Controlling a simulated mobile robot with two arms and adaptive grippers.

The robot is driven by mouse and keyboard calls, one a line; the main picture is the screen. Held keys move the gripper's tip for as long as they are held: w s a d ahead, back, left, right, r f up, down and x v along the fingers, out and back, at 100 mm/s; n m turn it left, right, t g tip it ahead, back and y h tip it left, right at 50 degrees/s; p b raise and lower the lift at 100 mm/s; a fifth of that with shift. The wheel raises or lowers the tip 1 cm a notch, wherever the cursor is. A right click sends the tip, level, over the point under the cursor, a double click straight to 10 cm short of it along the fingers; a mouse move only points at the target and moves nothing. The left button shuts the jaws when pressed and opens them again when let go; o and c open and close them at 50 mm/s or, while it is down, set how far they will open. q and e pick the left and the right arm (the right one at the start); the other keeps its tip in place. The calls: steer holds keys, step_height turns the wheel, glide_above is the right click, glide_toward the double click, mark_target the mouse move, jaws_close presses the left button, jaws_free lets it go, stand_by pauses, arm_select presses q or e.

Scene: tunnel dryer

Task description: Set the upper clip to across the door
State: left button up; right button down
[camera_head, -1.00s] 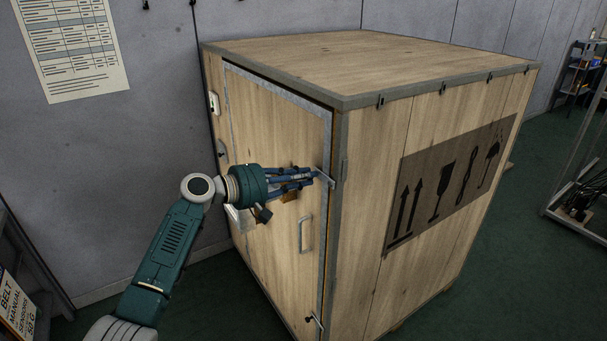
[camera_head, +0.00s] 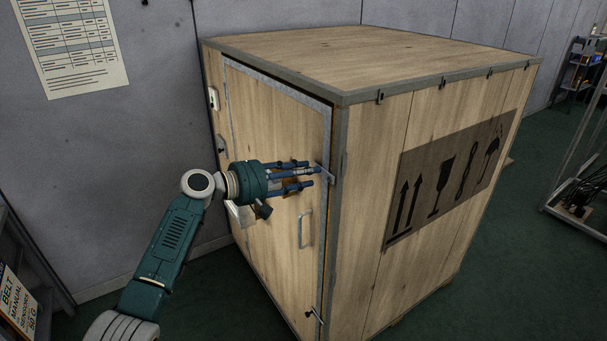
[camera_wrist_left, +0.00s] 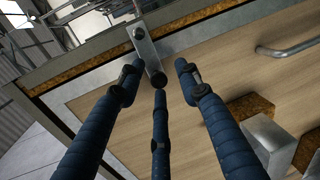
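The upper clip (camera_head: 326,175) is a small metal bar at the right edge of the crate's wooden door (camera_head: 270,120). In the left wrist view the upper clip (camera_wrist_left: 148,48) has a dark bolt at the frame end and a dark round knob at the other. It spans the gap between frame and door, its knob end over the door's metal edging. My left gripper (camera_head: 312,174) is at the clip, its three blue fingers spread and holding nothing. In the wrist view the middle finger's tip is just below the knob; whether they touch is unclear. My right gripper is not in view.
A door handle (camera_head: 305,229) is below the gripper, and a lower clip (camera_head: 314,317) is at the door's bottom right. In the wrist view blocks (camera_wrist_left: 268,140) stand out from the door. A shelf with a manual (camera_head: 18,300) is at lower left.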

arm_select(q)
steer(key=v, duration=1.2)
